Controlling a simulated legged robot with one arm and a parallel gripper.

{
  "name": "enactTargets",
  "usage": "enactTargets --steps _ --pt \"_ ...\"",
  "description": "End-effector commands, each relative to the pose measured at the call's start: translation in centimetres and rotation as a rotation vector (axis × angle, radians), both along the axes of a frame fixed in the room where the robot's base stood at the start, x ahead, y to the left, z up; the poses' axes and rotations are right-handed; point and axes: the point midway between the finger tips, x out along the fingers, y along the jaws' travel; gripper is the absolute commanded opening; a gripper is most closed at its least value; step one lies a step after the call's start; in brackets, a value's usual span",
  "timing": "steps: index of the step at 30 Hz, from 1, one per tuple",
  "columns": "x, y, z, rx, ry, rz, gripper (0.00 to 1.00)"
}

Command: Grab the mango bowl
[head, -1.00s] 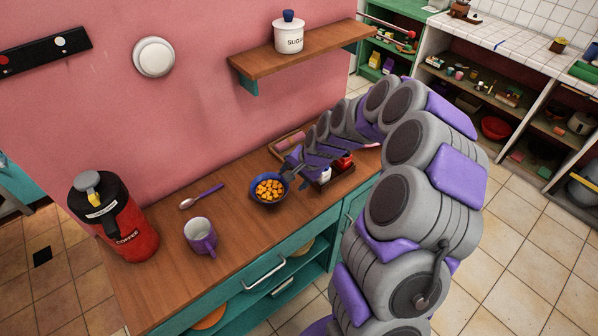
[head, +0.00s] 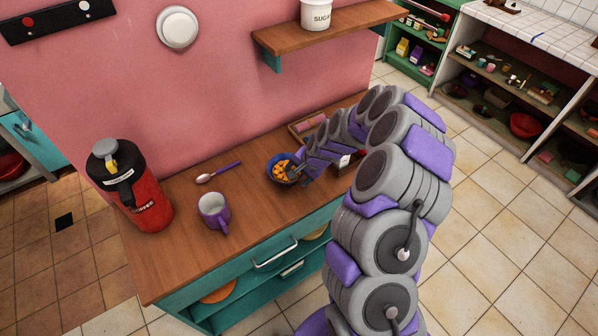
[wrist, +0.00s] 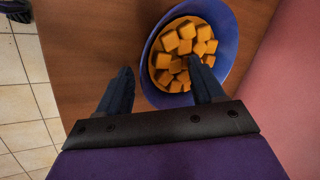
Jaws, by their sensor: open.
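The mango bowl (head: 279,164) is a blue bowl filled with orange mango cubes, standing on the wooden counter. It also shows in the wrist view (wrist: 227,28), above and right of centre. My gripper (head: 293,171) is at the bowl's right side in the head view. In the wrist view my gripper (wrist: 163,80) is open. Its right finger overlaps the bowl's near edge and the cubes, and its left finger is over bare counter. Whether either finger touches the bowl I cannot tell.
A tray (head: 300,131) lies behind my arm. A shelf (head: 330,30) with a sugar jar (head: 316,14) hangs above.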

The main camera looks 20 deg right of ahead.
Motion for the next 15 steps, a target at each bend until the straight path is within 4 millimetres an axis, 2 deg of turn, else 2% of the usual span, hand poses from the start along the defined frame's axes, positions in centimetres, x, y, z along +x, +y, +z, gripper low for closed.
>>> enactTargets --steps 5,15 --pt "0.01 0.01 0.04 0.0 0.0 0.0 0.67" --pt "0.0 0.01 0.03 0.0 0.0 0.0 0.34"
